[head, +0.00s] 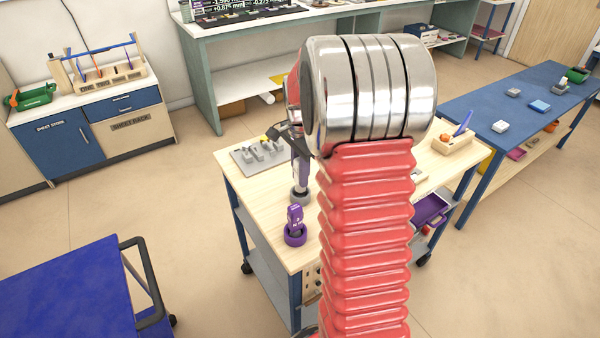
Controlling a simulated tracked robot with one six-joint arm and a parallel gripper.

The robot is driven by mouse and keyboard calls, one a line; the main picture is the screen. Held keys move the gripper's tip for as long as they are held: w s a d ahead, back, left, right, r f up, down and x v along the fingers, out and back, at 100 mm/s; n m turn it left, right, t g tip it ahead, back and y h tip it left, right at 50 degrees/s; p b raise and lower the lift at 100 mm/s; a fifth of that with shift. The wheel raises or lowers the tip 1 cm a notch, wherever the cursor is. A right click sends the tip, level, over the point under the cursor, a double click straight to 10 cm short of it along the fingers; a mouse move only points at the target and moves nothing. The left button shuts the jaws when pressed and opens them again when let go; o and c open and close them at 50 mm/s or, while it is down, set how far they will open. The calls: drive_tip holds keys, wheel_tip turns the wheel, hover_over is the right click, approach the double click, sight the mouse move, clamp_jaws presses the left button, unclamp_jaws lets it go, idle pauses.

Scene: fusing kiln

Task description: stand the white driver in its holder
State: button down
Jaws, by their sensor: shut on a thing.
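My gripper (297,148) is partly hidden behind my arm, over the wooden-topped work table (262,209). It is shut on the pale, whitish driver (301,172), which hangs upright below it. A grey round holder (299,197) stands on the table directly under the driver. The driver's lower end overlaps the holder in this view; I cannot tell whether it is inside or just above or behind it. A purple driver (295,214) stands in a purple round holder (295,236) nearer the front edge.
A grey plate with blocks (260,153) lies at the table's back left. A wooden box (453,142) with a blue-handled tool stands at the right. My arm hides the table's middle. A blue cart (65,295) is at front left, a blue bench (480,108) at right.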

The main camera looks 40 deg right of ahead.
drive_tip(key=shift+f, duration=1.55)
drive_tip(key=c, duration=1.5)
unclamp_jaws()
drive_tip(key=shift+r, duration=0.1)
wheel_tip(320, 180, up, 14)
drive_tip(key=shift+f, duration=0.2)
drive_tip(key=shift+n, duration=0.3)
